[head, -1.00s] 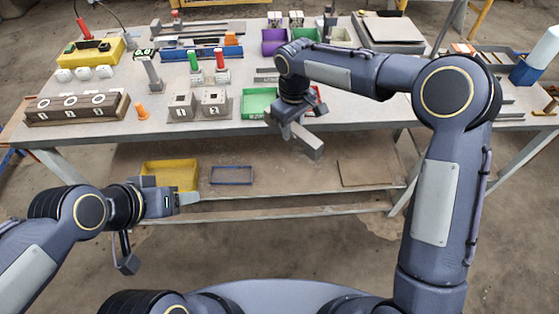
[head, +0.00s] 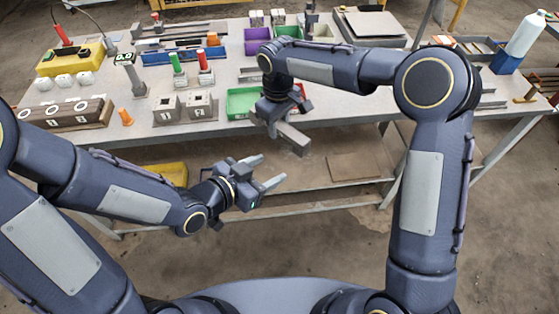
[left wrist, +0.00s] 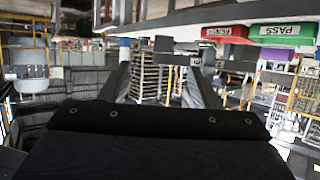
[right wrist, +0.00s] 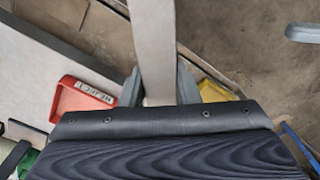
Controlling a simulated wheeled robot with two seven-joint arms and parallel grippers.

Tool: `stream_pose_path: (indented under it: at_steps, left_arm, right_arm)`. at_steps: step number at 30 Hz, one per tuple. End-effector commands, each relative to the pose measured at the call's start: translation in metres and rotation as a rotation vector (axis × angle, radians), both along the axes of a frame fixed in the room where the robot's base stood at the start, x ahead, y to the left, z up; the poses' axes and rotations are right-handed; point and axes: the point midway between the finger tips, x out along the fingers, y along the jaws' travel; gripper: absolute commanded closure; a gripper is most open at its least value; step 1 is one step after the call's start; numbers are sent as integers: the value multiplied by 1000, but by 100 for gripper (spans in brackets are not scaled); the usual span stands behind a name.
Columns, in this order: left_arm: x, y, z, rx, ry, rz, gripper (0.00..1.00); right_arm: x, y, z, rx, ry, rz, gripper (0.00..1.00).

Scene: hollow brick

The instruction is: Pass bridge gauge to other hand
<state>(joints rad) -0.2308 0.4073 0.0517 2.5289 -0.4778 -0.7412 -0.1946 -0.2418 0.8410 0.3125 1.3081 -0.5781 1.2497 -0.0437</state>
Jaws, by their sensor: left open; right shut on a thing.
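The bridge gauge is a plain grey bar (head: 293,141) held in my right gripper (head: 272,118), in front of the table's front edge. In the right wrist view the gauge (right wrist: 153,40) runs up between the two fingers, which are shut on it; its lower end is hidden. My left gripper (head: 272,171) is open and empty, below and slightly left of the gauge, with its fingers pointing right and a gap between. In the left wrist view its two fingers (left wrist: 160,85) stand apart with nothing between them.
The table (head: 330,108) stands behind both grippers. A green tray (head: 240,103) and square grey blocks (head: 200,105) are near its front edge. A yellow bin (head: 172,173) and a flat brown board (head: 355,165) lie on the lower shelf. The space between the grippers is clear.

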Motion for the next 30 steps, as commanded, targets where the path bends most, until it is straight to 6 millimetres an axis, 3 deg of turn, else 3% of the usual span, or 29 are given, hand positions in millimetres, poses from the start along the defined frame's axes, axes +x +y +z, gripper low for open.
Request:
stream_pose_path:
  at_steps: [15, 30]
  left_arm:
    - [56, -62, -35, 2, 1, 1, 44]
    - [66, -72, -41, 1, 1, 3, 44]
  right_arm:
    - [0, 0, 1, 1, -1, 0, 100]
    - [0, 0, 1, 1, -1, 0, 100]
